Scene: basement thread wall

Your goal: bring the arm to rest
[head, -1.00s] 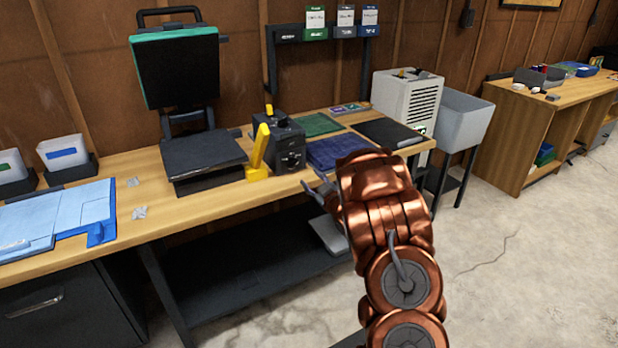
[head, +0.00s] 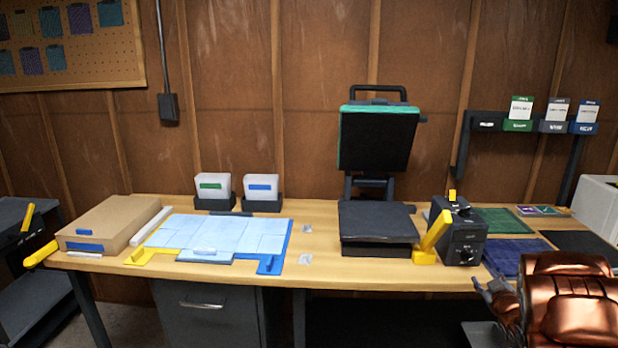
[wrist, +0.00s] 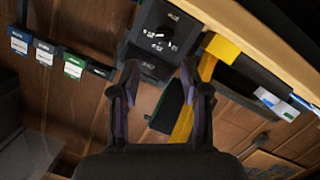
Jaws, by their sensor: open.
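My copper-coloured arm (head: 570,308) is at the lower right of the head view, in front of the workbench. My gripper (head: 493,290) is at its left end, near the bench's front edge, below the dark control box (head: 460,235). In the wrist view my gripper (wrist: 160,80) shows two fingers spread apart with nothing between them. Beyond the fingertips are the dark box (wrist: 150,68) and a yellow lever (wrist: 208,75). The gripper appears apart from both.
The wooden workbench (head: 320,272) carries a heat press (head: 378,220), a blue board (head: 220,235), a cardboard box (head: 110,222), two white bins (head: 262,187) and folded cloths (head: 505,221). A label rack (head: 520,125) is on the wall. Floor lies at the lower left (head: 120,325).

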